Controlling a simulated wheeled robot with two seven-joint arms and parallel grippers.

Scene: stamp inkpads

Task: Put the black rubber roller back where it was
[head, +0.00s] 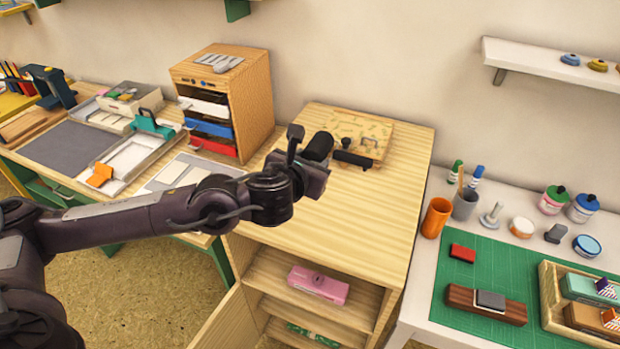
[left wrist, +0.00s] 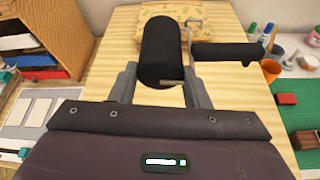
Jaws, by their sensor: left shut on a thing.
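My left gripper (head: 314,172) is shut on the black rubber roller (head: 320,146), above the top of the light wooden cabinet (head: 375,215). In the left wrist view the roller (left wrist: 161,48) shows its thick black cylinder between the grey fingers, with a metal frame and a black handle (left wrist: 226,53) reaching to the right. The handle also shows in the head view (head: 353,159). Part of the roller is hidden behind the gripper in the head view. I cannot tell the exact gap between the roller and the cabinet top. My right gripper is not in view.
A patterned board (head: 372,128) lies at the back of the cabinet top. A wooden drawer unit (head: 257,105) stands left of it. A pink box (head: 318,285) sits on the open shelf below. An orange cup (head: 436,218) and green mat (head: 430,285) are right. The front cabinet top is clear.

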